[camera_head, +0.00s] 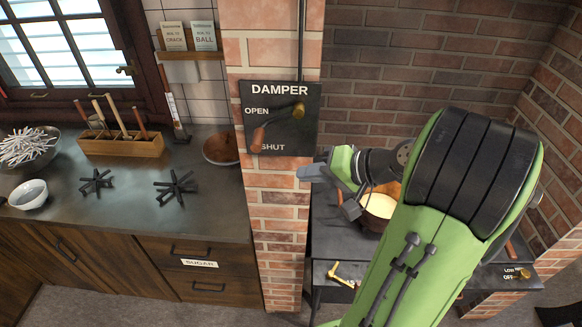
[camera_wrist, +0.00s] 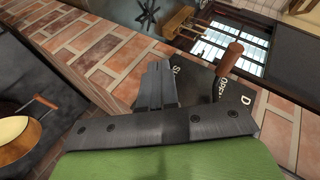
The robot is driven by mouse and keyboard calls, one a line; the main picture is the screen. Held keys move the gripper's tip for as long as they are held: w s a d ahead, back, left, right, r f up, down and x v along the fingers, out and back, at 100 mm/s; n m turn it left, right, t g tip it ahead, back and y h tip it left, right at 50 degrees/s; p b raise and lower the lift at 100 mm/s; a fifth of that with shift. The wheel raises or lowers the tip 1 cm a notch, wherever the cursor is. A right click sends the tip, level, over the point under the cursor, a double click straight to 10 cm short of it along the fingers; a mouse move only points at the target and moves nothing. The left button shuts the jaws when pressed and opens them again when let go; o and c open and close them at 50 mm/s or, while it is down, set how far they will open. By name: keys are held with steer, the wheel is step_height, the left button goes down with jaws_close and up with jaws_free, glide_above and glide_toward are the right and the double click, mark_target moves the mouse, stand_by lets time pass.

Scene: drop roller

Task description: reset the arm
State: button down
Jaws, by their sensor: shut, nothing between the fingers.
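My green arm spans the right half of the head view. My gripper (camera_head: 312,172) is at its far end, in front of the brick pillar and just below the damper plate (camera_head: 307,120). In the wrist view my gripper (camera_wrist: 158,84) has its fingers together with nothing between them. The damper lever (camera_head: 258,139) has a wooden handle and points down toward the word SHUT. The handle also shows in the wrist view (camera_wrist: 231,57), close to my fingers but apart from them.
A pan with pale contents (camera_head: 379,206) stands on the dark stove, partly behind my arm. The brick pillar (camera_head: 275,200) divides the stove from the left counter (camera_head: 130,205). On that counter are a wooden rack (camera_head: 122,146), bowls and two black trivets.

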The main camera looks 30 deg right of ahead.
steer(key=s+d, duration=0.2)
steer(key=shift+s, duration=0.3)
steer(key=shift+s, duration=0.1)
